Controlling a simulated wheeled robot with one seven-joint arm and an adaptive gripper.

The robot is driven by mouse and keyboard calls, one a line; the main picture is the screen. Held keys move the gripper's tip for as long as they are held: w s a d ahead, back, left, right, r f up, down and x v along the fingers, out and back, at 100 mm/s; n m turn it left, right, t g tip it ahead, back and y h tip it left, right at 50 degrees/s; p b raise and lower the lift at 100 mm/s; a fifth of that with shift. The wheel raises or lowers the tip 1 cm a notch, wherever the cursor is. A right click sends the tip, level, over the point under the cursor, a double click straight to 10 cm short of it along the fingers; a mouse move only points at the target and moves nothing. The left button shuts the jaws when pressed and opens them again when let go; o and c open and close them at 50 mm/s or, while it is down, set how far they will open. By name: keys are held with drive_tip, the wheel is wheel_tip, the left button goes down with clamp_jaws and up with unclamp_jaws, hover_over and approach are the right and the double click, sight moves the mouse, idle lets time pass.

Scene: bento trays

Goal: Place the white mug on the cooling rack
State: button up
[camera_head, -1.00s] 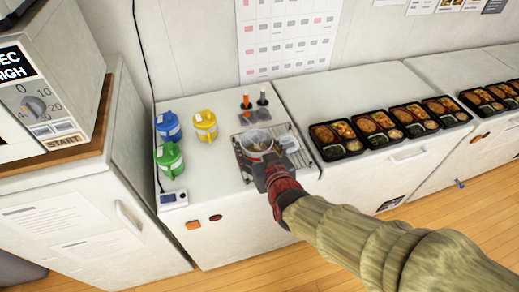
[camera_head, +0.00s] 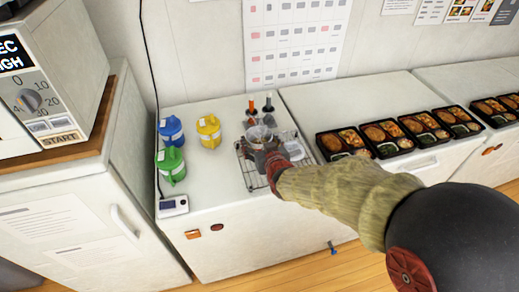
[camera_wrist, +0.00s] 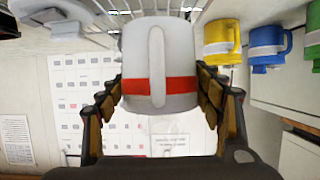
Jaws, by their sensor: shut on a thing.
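The white mug (camera_head: 259,133) is in my gripper (camera_head: 270,148), over the back part of the wire cooling rack (camera_head: 246,174). In the wrist view the mug (camera_wrist: 183,50) shows a red band and a white handle turned toward the camera. The fingers of my gripper (camera_wrist: 160,88) close on it from both sides. That view is upside down, with the rack wires (camera_wrist: 105,24) at the top beside the mug. I cannot tell whether the mug touches the rack. My gripper and forearm hide part of the rack.
A pale object (camera_head: 294,149) sits at the rack's right side. Bento trays (camera_head: 343,141) line the counter to the right.

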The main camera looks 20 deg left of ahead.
sight(256, 142)
drive_tip(key=shift+w+a+f+b, duration=0.15)
drive_tip(key=shift+f+b, duration=0.25)
drive_tip(key=shift+f, duration=1.1)
drive_tip(key=shift+f, duration=0.15)
drive_tip(key=shift+f, duration=0.1)
drive_tip(key=o, duration=1.5)
drive_tip(key=shift+o, duration=0.7)
drive_tip(key=shift+r, duration=0.2)
drive_tip(key=p+v, duration=0.2)
drive_tip(key=v, duration=1)
drive_tip(key=shift+p, duration=0.35)
